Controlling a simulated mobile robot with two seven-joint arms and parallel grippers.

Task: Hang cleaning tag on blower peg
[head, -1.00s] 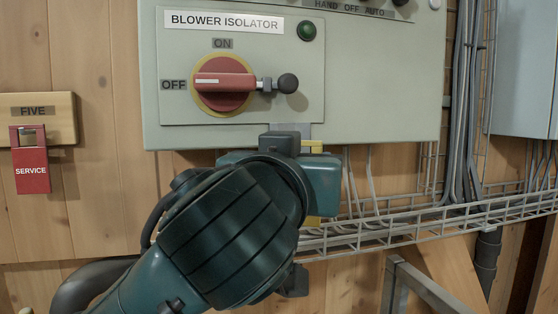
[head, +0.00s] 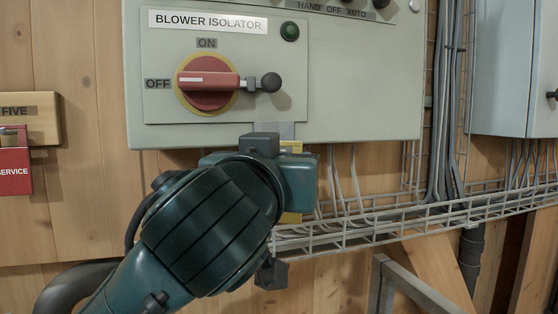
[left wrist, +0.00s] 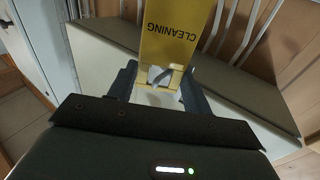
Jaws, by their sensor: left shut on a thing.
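The yellow cleaning tag (left wrist: 174,32) shows in the left wrist view with its word upside down. In the head view only small parts of the yellow tag (head: 291,147) show beside my wrist. My left gripper (left wrist: 156,84) is shut on the tag's near end, where a pale plate and a small grey piece show. I cannot tell whether that piece is a peg passing through the tag. In the head view my wrist hides the fingertips, just below the blower isolator panel (head: 360,110). A grey tab (head: 287,130) sits at the panel's lower edge above my gripper.
A wire cable tray (head: 370,222) runs close beside and below.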

